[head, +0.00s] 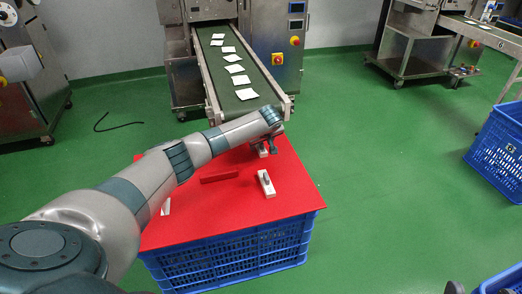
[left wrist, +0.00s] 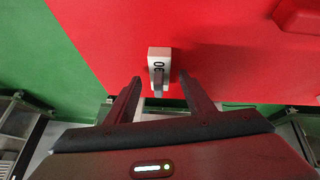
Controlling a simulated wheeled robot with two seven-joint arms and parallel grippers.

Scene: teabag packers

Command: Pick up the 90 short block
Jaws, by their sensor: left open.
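A short white block (left wrist: 159,56) with dark digits that look like 90 and a grey upright handle shows in the left wrist view. It lies on the red table top near its far edge. In the head view the block (head: 263,152) is partly hidden by my left gripper (head: 268,148). In the left wrist view my left gripper (left wrist: 160,88) is open, with its two fingers apart on either side of the block's near end and nothing held. Small dark parts at the bottom right edge of the head view may be my right gripper; its jaws cannot be made out.
On the red top (head: 215,220) lie a longer white block with a grey handle (head: 266,183), a red bar (head: 219,175) and a partly hidden white piece (head: 166,207). A conveyor (head: 222,72) with white packets stands beyond. A blue crate (head: 499,150) is at right.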

